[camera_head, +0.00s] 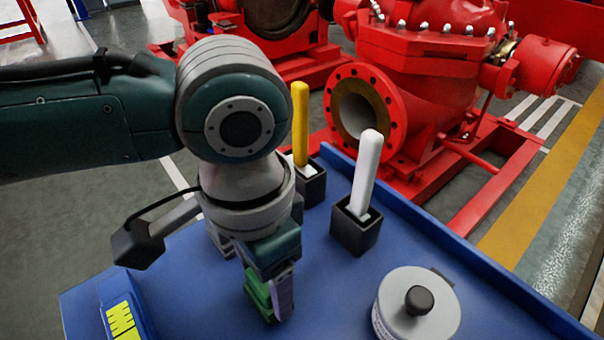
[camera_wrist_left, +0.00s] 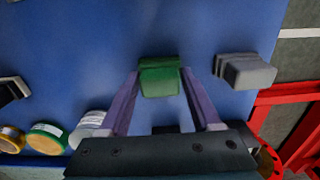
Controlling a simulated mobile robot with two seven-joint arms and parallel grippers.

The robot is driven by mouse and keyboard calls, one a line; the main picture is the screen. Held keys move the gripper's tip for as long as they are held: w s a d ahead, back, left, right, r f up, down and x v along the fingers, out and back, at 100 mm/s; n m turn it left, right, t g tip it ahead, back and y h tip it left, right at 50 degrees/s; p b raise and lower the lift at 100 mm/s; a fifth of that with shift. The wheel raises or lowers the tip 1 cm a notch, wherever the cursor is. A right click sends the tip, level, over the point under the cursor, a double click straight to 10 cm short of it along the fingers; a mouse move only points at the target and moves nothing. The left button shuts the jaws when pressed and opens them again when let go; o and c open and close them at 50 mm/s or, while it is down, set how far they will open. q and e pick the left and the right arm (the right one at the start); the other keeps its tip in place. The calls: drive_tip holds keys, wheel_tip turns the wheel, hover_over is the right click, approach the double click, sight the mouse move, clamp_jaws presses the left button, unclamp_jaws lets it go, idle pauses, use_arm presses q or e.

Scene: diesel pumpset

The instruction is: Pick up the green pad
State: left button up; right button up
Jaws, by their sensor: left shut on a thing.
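The green pad (camera_head: 257,293) is at my left gripper (camera_head: 272,297), low over the blue table top (camera_head: 330,290). In the left wrist view the green pad (camera_wrist_left: 159,77) shows between the two purple fingers of my left gripper (camera_wrist_left: 160,82). The gripper is shut on the pad. Part of the pad is hidden behind a finger in the head view. I cannot tell whether the pad touches the table. My right gripper is not in view.
A grey block (camera_wrist_left: 245,71) lies beside the pad. Black holders carry a white handle (camera_head: 364,175) and a yellow handle (camera_head: 300,125). A grey lidded pot (camera_head: 400,312) stands right; a yellow-marked blue item (camera_head: 122,318) sits left. Red pumps (camera_head: 430,80) stand behind.

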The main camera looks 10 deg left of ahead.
use_arm(q)
drive_tip(key=c, duration=0.7)
drive_tip(key=shift+r, duration=0.1)
wheel_tip(320, 180, up, 20)
drive_tip(key=p, duration=0.8)
drive_tip(key=shift+p, duration=0.35)
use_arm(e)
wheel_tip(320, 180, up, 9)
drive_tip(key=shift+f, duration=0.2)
